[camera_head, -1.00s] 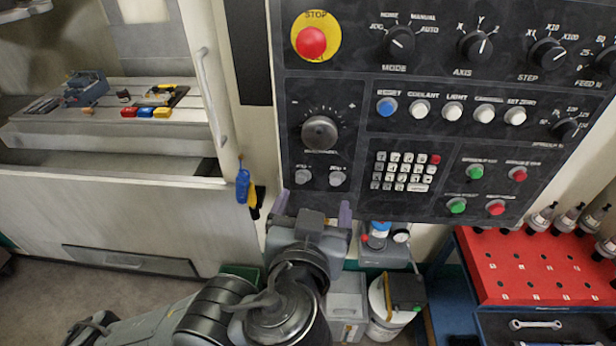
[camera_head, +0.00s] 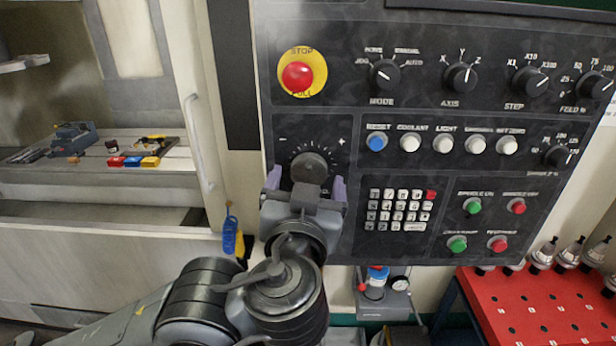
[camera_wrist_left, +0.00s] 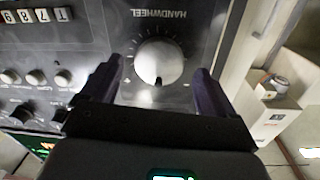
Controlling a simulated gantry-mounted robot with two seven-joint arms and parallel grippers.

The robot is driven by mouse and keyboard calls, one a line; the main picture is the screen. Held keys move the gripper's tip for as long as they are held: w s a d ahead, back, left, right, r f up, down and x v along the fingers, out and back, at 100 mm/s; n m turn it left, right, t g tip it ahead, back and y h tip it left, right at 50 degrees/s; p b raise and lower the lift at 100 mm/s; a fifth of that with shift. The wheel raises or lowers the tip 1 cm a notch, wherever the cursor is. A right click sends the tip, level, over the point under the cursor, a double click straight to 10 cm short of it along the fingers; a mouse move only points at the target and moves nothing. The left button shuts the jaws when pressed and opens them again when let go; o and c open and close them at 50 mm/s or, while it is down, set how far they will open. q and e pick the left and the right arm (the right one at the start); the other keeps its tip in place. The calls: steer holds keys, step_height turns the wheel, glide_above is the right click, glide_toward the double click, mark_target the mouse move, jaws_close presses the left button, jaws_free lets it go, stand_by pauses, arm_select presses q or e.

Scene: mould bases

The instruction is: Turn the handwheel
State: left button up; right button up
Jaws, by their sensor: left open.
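The handwheel (camera_head: 309,167) is a round grey knob with a tick-marked dial on the dark control panel (camera_head: 350,135). In the left wrist view the handwheel (camera_wrist_left: 158,62) shows under the label HANDWHEEL, between the two fingers. My left gripper (camera_head: 305,186) is open in front of the panel, its purple fingers on either side of the knob's lower part. In the left wrist view my left gripper (camera_wrist_left: 158,78) is spread wider than the knob, with a gap on both sides. Contact with the knob does not show. My right gripper is not in view.
A red stop button (camera_head: 298,76) sits above the handwheel and a keypad (camera_head: 400,208) to its right. Selector knobs and coloured buttons fill the panel. A door handle (camera_head: 200,145) is at left. A red tool rack (camera_head: 535,305) stands at lower right.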

mark_target(309, 173)
arm_select(q)
steer(key=shift+w+d, duration=0.1)
steer(key=shift+w, duration=1.1)
steer(key=c, duration=1.1)
steer(key=shift+o, duration=0.2)
steer(key=shift+m, duration=0.3)
